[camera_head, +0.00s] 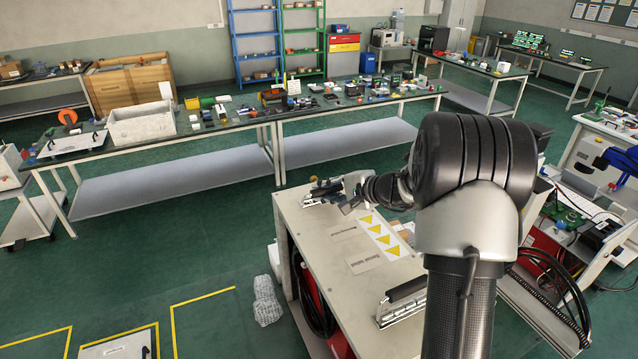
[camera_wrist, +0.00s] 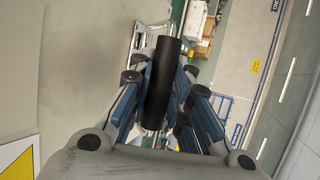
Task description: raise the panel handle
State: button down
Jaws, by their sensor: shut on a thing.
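The black bar of the panel handle (camera_wrist: 160,85) shows in the wrist view, lying lengthwise between my blue-sided fingers. My gripper (camera_head: 326,188) is shut on this bar at the far left corner of the light grey panel (camera_head: 325,245) in the head view. The fingers hide much of the handle there, and a pale metal part of it shows beside them. I cannot tell how far the handle stands raised. A second black-barred handle (camera_head: 405,290) with a metal base sits at the panel's near right edge.
A white label strip with yellow triangles (camera_head: 380,238) lies on the panel. A long workbench (camera_head: 250,120) with many small items stands behind. A crumpled pale object (camera_head: 266,300) is on the green floor at left. Cluttered equipment (camera_head: 575,215) stands at right.

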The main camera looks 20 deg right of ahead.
jog(key=g+p, duration=0.1)
jog(key=p, duration=0.1)
jog(key=w+r+g+p, duration=0.1)
jog(key=p, duration=0.2)
jog(key=g+p, duration=0.1)
jog(key=p, duration=0.1)
jog(key=shift+w+r+m, duration=0.2)
jog(key=shift+r+m, duration=0.1)
jog(key=g+p, duration=0.1)
jog(key=p, duration=0.2)
jog(key=shift+w+f, duration=0.1)
jog(key=shift+w, duration=0.2)
jog(key=shift+w+f+h+p, duration=0.1)
jog(key=shift+h+p, duration=0.2)
jog(key=shift+p, duration=0.15)
jog(key=c, duration=1.8)
grip_release()
jog(key=shift+o, duration=0.2)
jog(key=v, duration=1.2)
